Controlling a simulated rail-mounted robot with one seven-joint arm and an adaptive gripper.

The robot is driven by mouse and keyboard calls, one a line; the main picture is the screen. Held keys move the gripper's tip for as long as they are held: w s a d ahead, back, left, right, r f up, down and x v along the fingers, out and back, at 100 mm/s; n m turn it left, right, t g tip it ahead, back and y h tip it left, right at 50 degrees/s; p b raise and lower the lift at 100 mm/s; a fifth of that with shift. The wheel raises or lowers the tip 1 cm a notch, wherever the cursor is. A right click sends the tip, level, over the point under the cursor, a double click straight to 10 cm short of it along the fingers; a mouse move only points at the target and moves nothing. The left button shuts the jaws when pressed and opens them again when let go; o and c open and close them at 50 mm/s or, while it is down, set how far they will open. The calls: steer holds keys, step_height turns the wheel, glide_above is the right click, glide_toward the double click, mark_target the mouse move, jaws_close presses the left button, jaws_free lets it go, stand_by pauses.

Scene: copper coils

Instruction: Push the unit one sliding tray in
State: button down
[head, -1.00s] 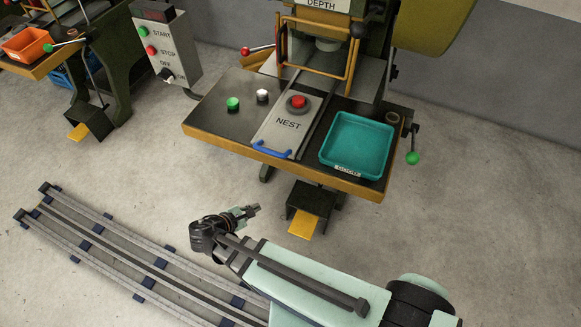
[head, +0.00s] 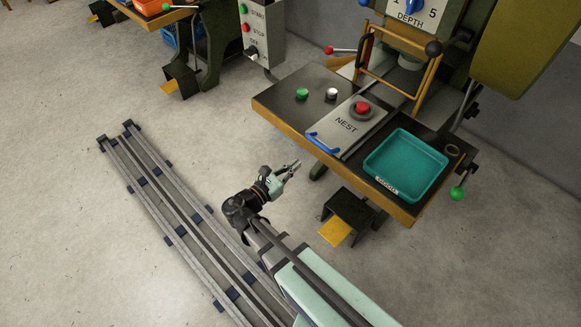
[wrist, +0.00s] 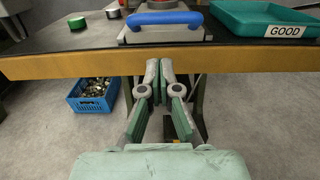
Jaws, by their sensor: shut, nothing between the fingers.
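The sliding tray (head: 349,125) is a grey plate marked NEST on the press table. It has a blue handle (head: 322,142) at its front end, and the handle also shows in the wrist view (wrist: 165,19). The handle end lies at the table's front edge. A red piece (head: 362,107) sits on the tray. My gripper (head: 295,164) is in front of the table, apart from the handle. In the wrist view its fingers (wrist: 159,66) are together and empty, pointing at the table edge below the handle.
A teal bin (head: 405,165) labelled GOOD stands right of the tray. A blue crate (wrist: 91,95) lies under the table. A foot pedal (head: 336,231) is below. Open floor surrounds my rail.

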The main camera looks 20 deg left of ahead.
mark_target(316, 148)
steer(key=p+x, duration=0.1)
steer(key=x, duration=0.9)
steer(key=shift+w+d+p, duration=0.1)
steer(key=shift+w+p, duration=0.1)
steer(key=shift+p, duration=0.1)
